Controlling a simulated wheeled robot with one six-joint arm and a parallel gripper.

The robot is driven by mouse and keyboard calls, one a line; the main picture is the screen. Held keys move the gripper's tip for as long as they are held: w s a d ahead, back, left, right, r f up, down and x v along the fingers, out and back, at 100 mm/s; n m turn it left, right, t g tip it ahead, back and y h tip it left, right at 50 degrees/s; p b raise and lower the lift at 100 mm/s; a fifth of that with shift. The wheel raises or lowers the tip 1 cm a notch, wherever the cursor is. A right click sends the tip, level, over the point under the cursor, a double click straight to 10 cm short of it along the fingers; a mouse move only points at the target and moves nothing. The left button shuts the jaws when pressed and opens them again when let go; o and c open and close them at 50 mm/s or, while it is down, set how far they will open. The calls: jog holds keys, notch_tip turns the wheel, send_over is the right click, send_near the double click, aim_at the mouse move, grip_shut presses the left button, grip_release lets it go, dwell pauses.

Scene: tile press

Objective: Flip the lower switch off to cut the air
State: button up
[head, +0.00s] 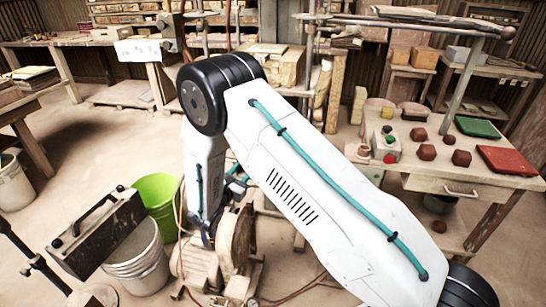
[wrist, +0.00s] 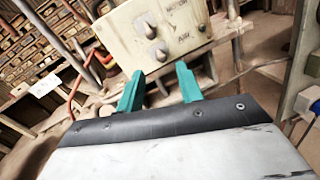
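A cream control box (wrist: 122,38) fills the upper middle of the wrist view. It carries two grey switches on its left part, an upper switch (wrist: 147,27) and a lower switch (wrist: 158,53). The fingertips point at the box, just below the lower switch in the picture. I cannot tell whether they touch it. In the head view my arm hides most of the work area.
A red hose (wrist: 75,95) and pipes run left of the box. A brick-filled rack (wrist: 40,40) stands behind. In the head view, a bench (head: 455,185) at right holds a button box (head: 386,145) and coloured tiles. A green bucket (head: 157,195) and a white bucket (head: 140,262) stand at left.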

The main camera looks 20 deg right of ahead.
jog(key=x, duration=0.7)
jog(key=shift+w+d+f, duration=0.3)
jog(key=shift+f, duration=0.05)
grip_shut()
